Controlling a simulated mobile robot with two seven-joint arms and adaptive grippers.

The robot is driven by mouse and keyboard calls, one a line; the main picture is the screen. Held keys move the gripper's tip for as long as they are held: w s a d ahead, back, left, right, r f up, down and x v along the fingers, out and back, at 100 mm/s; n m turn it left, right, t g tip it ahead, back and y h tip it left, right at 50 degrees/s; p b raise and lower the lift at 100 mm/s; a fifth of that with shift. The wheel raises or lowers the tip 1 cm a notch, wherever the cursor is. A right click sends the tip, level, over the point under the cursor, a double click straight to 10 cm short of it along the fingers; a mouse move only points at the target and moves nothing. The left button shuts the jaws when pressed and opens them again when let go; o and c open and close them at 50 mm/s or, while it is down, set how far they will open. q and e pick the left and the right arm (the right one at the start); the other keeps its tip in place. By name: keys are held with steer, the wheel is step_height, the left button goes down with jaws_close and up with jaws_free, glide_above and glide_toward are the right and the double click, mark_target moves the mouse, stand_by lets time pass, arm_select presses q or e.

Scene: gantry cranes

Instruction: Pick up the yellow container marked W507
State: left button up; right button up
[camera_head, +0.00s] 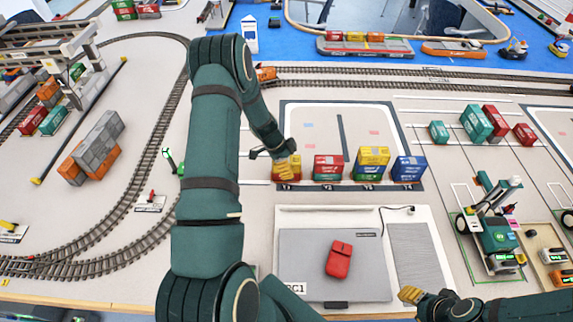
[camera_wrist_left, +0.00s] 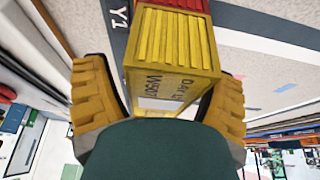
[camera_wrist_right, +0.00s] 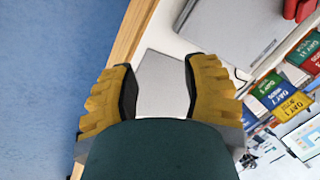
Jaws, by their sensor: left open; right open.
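The yellow container marked W507 (camera_wrist_left: 172,52) stands between the fingers of my left gripper (camera_wrist_left: 160,88) in the left wrist view. The gripper is open, with a finger on either side and gaps beside the container. In the head view the left gripper (camera_head: 285,168) is over the stack at slot Y1 and hides much of the yellow container (camera_head: 294,161). A red container shows beneath it. My right gripper (camera_wrist_right: 158,92) is open and empty in the right wrist view. In the head view the right gripper (camera_head: 412,294) is near the table's front edge.
To the right are stacks with a red container (camera_head: 328,161), another yellow container (camera_head: 373,155) and a blue container (camera_head: 409,164). Rail tracks (camera_head: 400,76) run behind.

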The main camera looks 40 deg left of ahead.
stand_by(0.5)
arm_select(q)
steer(key=c, duration=1.3)
